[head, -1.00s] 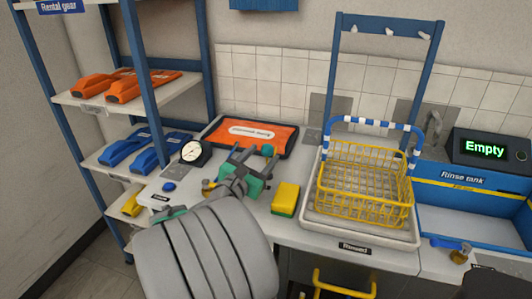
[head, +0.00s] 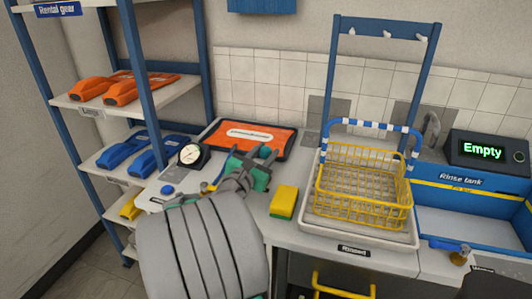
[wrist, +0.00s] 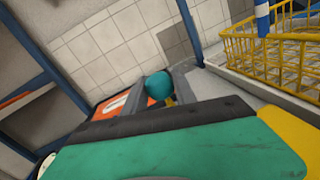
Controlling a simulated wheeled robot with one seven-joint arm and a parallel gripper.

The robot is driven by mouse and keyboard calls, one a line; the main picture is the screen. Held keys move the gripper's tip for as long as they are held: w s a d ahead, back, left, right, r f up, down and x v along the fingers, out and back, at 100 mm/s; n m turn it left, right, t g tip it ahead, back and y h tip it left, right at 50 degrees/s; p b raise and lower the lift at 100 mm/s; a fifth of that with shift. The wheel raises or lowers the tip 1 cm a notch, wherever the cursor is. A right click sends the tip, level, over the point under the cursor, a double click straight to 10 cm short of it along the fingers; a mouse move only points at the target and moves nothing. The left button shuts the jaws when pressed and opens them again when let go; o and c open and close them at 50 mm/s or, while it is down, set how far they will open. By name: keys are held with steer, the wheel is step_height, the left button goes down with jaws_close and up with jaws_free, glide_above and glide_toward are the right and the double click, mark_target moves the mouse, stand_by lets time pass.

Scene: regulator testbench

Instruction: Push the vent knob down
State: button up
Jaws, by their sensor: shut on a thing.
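A round teal knob (wrist: 158,87) shows in the wrist view beyond my gripper's green body, with a small yellow piece below it. I take it for the vent knob, though no label confirms this. My gripper (head: 264,152) is over the bench, in front of the orange sign, with its dark fingers at the teal knob (head: 265,151). In the wrist view the grey fingers stand either side of the knob, and the gripper is shut on it. The knob's base is hidden by the gripper.
A round gauge (head: 192,155) and a blue button (head: 167,189) are left of my gripper. A yellow-green sponge (head: 284,201) lies to the right, then a yellow wire basket (head: 362,190) in a white tray. The orange sign (head: 250,136) lies behind. A blue shelf rack stands at left.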

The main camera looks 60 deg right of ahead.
jaws_close()
